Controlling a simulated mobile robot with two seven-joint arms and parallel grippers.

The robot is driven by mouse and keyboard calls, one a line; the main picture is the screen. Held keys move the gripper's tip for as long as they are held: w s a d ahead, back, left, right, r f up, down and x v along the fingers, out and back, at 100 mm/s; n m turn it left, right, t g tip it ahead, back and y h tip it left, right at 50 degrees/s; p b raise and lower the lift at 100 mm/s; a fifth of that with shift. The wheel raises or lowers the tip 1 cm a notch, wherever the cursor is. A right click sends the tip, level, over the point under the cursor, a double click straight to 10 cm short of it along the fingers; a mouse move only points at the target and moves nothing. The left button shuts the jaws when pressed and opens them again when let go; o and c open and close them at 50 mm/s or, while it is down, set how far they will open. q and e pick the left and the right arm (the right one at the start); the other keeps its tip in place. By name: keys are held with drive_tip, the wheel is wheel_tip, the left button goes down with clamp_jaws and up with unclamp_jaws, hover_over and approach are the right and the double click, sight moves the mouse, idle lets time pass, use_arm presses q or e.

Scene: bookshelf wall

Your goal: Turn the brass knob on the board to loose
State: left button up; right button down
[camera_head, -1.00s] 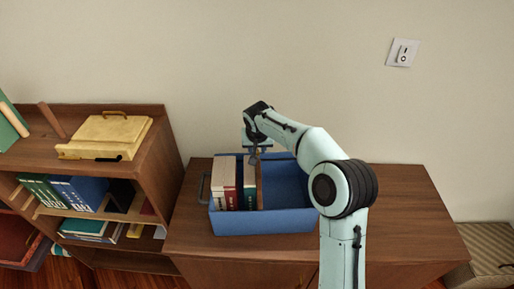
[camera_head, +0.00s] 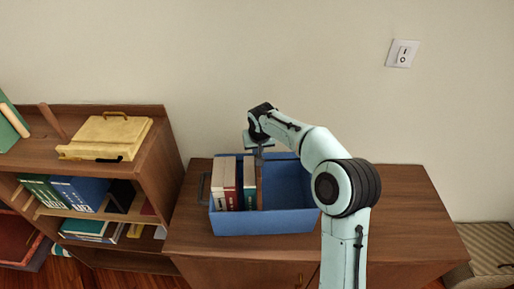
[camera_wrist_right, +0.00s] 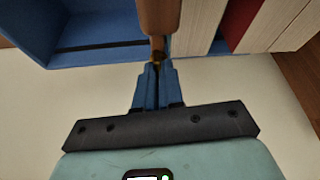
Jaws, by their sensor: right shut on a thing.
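The blue bin (camera_head: 290,222) stands on the wooden cabinet, with a brown board (camera_head: 260,186) upright inside it, right of the row of books. The board's end (camera_wrist_right: 158,16) also shows at the top of the right wrist view. My right gripper (camera_head: 258,150) is at the far wall of the bin, by the board's far end. The knob's setting cannot be read. My left gripper is out of view.
Several upright books (camera_head: 230,184) stand left of the board. The bin's right half is empty. The cabinet top (camera_head: 410,210) is clear on the right. A bookshelf (camera_head: 158,165) with a yellow case (camera_head: 108,132) on top stands at left. The wall is close behind.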

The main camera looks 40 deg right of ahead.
drive_tip(key=n+y+p, duration=0.1)
drive_tip(key=n, duration=0.1)
drive_tip(key=n+y, duration=0.1)
drive_tip(key=n, duration=0.2)
drive_tip(key=shift+d+r+t+p, duration=0.1)
drive_tip(key=shift+d+t+p, duration=0.1)
drive_tip(key=shift+t+p, duration=0.15)
drive_tip(key=n+y, duration=0.1)
drive_tip(key=n, duration=0.1)
drive_tip(key=n+p, duration=0.1)
drive_tip(key=n, duration=0.1)
drive_tip(key=shift+d+n+y, duration=0.1)
drive_tip(key=shift+n+y, duration=0.3)
drive_tip(key=n+g+y, duration=0.1)
drive_tip(key=n, duration=0.1)
drive_tip(key=shift+n, duration=0.4)
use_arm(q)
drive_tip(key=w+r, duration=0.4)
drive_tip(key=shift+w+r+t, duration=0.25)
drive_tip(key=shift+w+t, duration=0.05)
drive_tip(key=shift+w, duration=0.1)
use_arm(e)
drive_tip(key=shift+w+d+n+g+y, duration=0.1)
drive_tip(key=shift+n+g+y, duration=0.45)
drive_tip(key=shift+n, duration=1.25)
drive_tip(key=c, duration=1.3)
unclamp_jaws()
drive_tip(key=shift+o, duration=0.2)
